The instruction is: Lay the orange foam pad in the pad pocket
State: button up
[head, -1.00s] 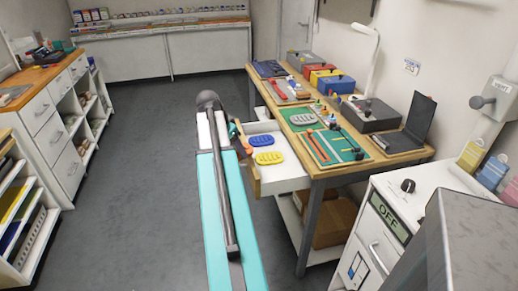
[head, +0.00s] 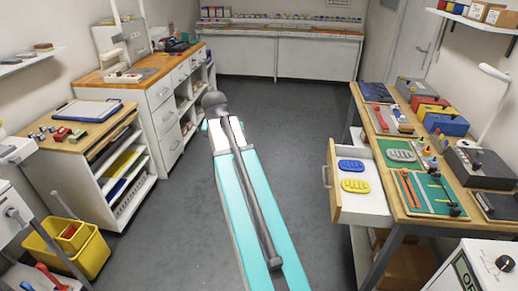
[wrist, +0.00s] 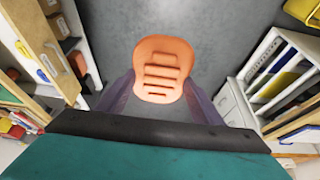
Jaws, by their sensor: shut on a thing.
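The orange foam pad (wrist: 160,65) is held between the two fingers of my gripper (wrist: 158,88) in the wrist view. It is a rounded, waisted pad with several raised ribs, held over bare grey floor. My gripper is shut on it. In the head view my own arm hides the gripper and the pad. A grey, ribbed, pad-shaped area (head: 401,151) lies on a green board on the right-hand workbench. I cannot tell for sure whether it is the pad pocket.
An open drawer (head: 338,203) of the workbench (head: 418,229) holds a blue pad (head: 351,166) and a yellow pad (head: 355,186). A low shelf unit (head: 128,196) and a yellow bucket (head: 88,262) stand at the left. The floor (head: 285,130) between is clear.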

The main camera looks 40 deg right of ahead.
jog(key=w+a+r+n+y+p, duration=0.1)
jog(key=a+r+n, duration=0.2)
jog(key=a, duration=0.7)
jog(key=w+a+r+n+t+y+p, duration=0.1)
jog(key=w+a+r+n+p, duration=0.1)
jog(key=a, duration=0.8)
jog(key=w+a+r+n+y+p, duration=0.1)
jog(key=a+r+n, duration=0.3)
jog(key=a, duration=0.6)
jog(key=shift+w+a+r+n+t+y+p, duration=0.35)
jog(key=shift+w+n+p, duration=0.2)
jog(key=shift+w+n, duration=0.2)
jog(key=shift+f, duration=0.1)
